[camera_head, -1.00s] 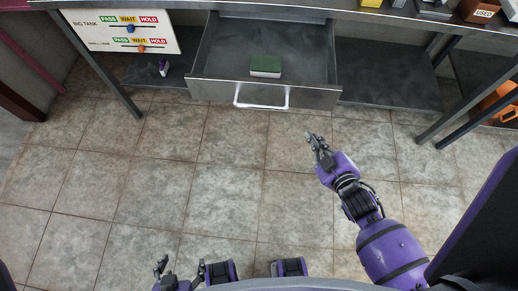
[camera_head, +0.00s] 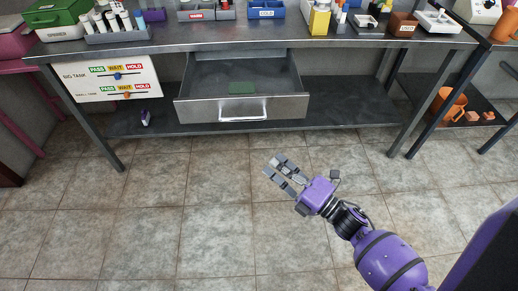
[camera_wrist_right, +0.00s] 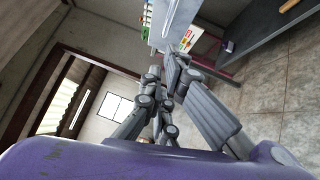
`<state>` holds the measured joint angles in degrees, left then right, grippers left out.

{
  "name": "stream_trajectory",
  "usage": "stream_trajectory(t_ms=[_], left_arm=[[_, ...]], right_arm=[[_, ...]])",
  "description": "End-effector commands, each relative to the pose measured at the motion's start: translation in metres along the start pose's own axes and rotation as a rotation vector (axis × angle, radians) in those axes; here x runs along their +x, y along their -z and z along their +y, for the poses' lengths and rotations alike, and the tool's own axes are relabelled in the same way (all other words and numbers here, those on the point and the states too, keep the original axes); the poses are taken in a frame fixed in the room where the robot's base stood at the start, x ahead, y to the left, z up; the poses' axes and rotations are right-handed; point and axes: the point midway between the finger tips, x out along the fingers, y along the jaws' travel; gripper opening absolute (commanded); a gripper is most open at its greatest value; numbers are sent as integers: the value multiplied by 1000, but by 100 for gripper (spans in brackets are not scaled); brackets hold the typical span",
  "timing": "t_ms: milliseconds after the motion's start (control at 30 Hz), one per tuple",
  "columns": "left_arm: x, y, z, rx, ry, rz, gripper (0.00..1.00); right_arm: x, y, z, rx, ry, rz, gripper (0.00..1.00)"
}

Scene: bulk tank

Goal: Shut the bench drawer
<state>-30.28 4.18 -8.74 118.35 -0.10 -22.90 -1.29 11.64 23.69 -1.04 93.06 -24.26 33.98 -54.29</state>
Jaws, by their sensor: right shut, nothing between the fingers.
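The bench drawer (camera_head: 190,108) hangs open under the grey bench top, pulled out toward me, with a pale bar handle (camera_head: 243,115) on its front. A green block (camera_head: 242,88) lies inside it. My right gripper (camera_head: 279,170) is in front of the drawer and lower in the picture, to the right of the handle and apart from it. It is shut and empty. Its fingers also show in the right wrist view (camera_wrist_right: 168,85), with nothing held between them. My left gripper is not in view.
The bench (camera_head: 330,38) carries several bins and bottles. A sign board (camera_head: 108,79) hangs left of the drawer. A lower shelf (camera_head: 345,103) runs beneath, with a small purple-and-white item (camera_head: 145,117) at left. An orange jug (camera_head: 450,104) stands at right. The tiled floor before the drawer is clear.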

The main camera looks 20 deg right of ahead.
Motion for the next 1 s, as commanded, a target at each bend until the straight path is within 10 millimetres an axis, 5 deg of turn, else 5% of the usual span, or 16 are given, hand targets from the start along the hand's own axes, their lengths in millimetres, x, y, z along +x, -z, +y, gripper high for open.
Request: stream_trajectory(t_ms=[267,533,1000], left_arm=[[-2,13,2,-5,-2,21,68],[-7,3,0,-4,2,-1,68],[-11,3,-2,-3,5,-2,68]], right_arm=[[48,0,2,1,-4,0,0],[103,-3,1,1,0,-2,0],[125,-29,-1,4,2,-2,0]])
